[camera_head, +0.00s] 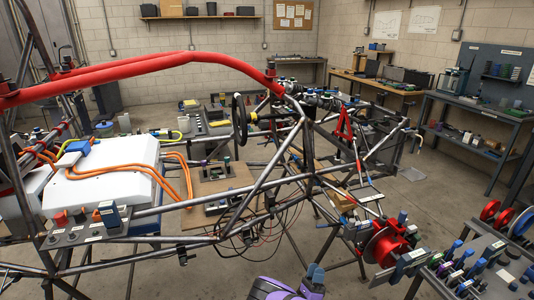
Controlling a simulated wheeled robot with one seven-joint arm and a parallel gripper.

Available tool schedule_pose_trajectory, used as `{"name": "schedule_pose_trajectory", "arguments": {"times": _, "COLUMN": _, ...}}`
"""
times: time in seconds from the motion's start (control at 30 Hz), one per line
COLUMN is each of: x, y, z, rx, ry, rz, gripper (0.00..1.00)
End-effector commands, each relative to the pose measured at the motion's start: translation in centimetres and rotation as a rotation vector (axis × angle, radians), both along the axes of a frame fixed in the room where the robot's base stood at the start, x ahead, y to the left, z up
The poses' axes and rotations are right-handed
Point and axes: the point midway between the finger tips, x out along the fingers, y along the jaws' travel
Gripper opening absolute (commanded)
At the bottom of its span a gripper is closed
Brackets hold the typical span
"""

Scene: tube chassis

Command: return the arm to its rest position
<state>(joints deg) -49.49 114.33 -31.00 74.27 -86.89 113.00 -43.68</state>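A grey tube chassis (262,184) with a thick red top bar (180,58) fills the middle and left. A white box (103,185) with orange cables sits inside it. A cluttered bench (489,262) stands at lower right. Open floor (435,205) shows at right.

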Motion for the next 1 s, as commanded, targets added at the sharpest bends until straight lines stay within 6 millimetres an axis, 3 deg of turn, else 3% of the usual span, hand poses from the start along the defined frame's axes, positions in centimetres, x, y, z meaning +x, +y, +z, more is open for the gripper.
{"name": "schedule_pose_trajectory", "arguments": {"times": 0.37, "x": 2.6, "y": -1.1, "z": 5.8, "rx": 0.166, "ry": -0.053, "rz": -0.134, "gripper": 0.40}}
{"name": "schedule_pose_trajectory", "arguments": {"times": 0.7, "x": 5.0, "y": -4.4, "z": 15.9, "rx": 0.485, "ry": -0.169, "rz": -0.356, "gripper": 0.40}}
{"name": "schedule_pose_trajectory", "arguments": {"times": 1.0, "x": 4.9, "y": -7.5, "z": 23.3, "rx": 0.753, "ry": -0.283, "rz": -0.511, "gripper": 0.40}}
